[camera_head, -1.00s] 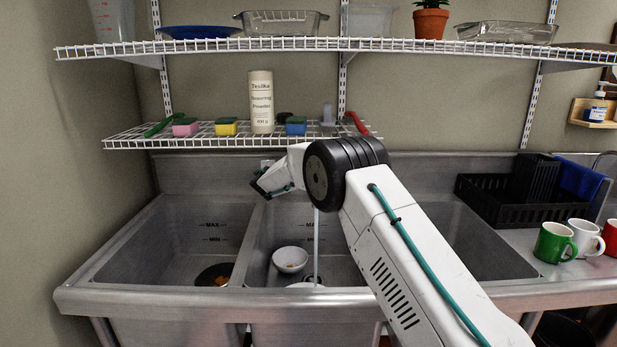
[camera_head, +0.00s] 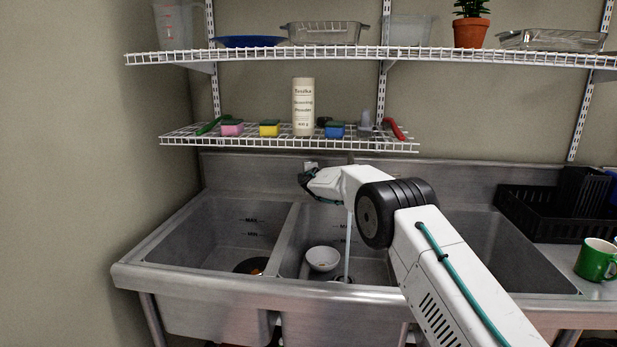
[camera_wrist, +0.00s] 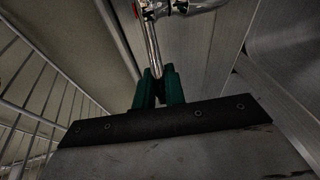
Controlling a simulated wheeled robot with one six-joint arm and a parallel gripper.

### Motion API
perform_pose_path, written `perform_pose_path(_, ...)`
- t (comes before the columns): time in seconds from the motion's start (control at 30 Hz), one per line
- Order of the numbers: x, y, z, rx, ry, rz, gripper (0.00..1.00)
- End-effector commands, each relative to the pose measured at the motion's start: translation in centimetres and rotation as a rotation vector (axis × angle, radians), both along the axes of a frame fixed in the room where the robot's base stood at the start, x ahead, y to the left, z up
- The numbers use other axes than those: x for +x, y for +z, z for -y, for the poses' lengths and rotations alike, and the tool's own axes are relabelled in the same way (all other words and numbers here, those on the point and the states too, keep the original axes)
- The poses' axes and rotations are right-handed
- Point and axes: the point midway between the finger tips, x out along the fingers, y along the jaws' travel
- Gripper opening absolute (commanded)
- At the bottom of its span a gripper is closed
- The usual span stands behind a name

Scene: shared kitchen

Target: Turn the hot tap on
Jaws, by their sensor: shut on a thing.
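In the wrist view my gripper (camera_wrist: 158,88) has its green fingers closed around a slim chrome lever (camera_wrist: 152,45). The lever runs up to the chrome tap body (camera_wrist: 180,6) at the top edge, where a small red mark shows beside it. In the head view my gripper (camera_head: 308,180) is at the back wall of the sink, above the divider between the basins, pointing left. My arm hides most of the tap there. A thin pale stream, like running water, (camera_head: 348,245) drops into the middle basin.
A wire shelf (camera_head: 290,142) with sponges and a powder bottle (camera_head: 303,106) hangs just above my gripper. A white bowl (camera_head: 322,258) sits in the middle basin. A black dish rack (camera_head: 535,215) and a green mug (camera_head: 597,260) stand at right.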

Motion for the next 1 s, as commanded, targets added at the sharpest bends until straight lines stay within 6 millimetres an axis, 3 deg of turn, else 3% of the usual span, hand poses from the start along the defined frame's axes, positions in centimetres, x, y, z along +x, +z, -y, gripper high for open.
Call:
perform_pose_path(0.03, -0.2, -0.2, -0.6, 0.000, 0.009, -0.005, 0.20)
perform_pose_path(0.1, -0.1, -0.2, -0.4, 0.000, 0.006, -0.004, 0.34)
perform_pose_path(0.53, -0.7, 0.2, 0.7, -0.002, -0.007, -0.003, 0.34)
perform_pose_path(1.0, -6.6, 1.4, 0.9, -0.001, -0.002, -0.003, 0.34)
